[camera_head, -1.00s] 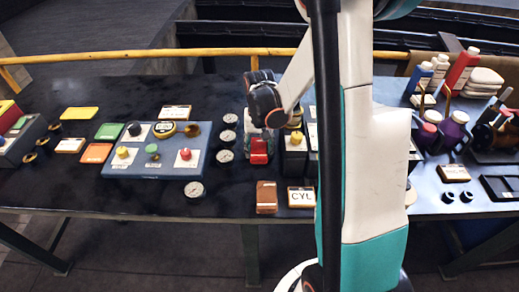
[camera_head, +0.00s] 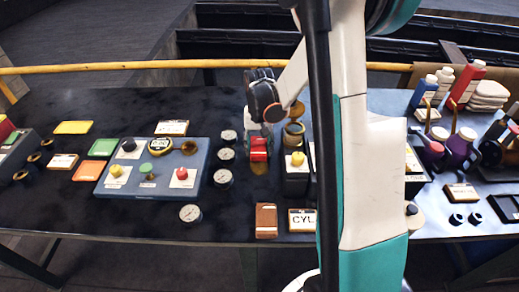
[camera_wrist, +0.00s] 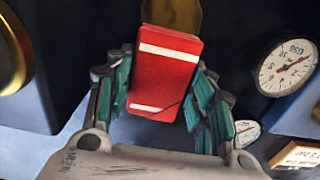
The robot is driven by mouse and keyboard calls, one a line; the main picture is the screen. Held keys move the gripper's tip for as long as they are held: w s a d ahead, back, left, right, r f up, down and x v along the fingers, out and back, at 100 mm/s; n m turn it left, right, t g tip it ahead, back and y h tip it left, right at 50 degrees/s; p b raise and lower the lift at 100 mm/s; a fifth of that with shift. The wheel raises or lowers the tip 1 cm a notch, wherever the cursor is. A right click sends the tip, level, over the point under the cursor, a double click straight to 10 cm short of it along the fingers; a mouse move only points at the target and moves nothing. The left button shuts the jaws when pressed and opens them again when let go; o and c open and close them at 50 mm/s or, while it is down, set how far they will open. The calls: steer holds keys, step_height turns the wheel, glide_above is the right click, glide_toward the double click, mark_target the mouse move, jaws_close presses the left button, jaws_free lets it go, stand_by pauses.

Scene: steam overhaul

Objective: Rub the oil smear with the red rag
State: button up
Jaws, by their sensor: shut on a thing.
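The red rag (camera_wrist: 166,72) is a folded red pad with white stripes, held between the fingers of my gripper (camera_wrist: 160,95). In the head view the rag (camera_head: 258,147) shows below my gripper (camera_head: 260,134), over the dark table. The oil smear (camera_head: 258,168) is a brownish amber patch on the tabletop, just nearer the front edge than the rag. It also shows in the wrist view (camera_wrist: 178,13) beyond the rag's far end, partly covered by it. I cannot tell whether the rag touches the table.
Several round gauges (camera_head: 222,178) lie close to the left. A black block with a yellow knob (camera_head: 297,174) stands close on the right. A brown block (camera_head: 266,221) and the CYL plaque (camera_head: 301,220) lie near the front edge. A blue control panel (camera_head: 137,190) stands further left.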

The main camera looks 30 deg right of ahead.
mark_target(259, 146)
steer(key=r, duration=0.1)
steer(key=r+p, duration=0.1)
steer(key=r, duration=0.1)
steer(key=shift+s+a, duration=0.15)
steer(key=shift+s, duration=0.15)
steer(key=shift+w+r, duration=0.15)
steer(key=shift+r, duration=0.2)
steer(key=shift+r+p, duration=1.4)
steer(key=shift+r, duration=0.45)
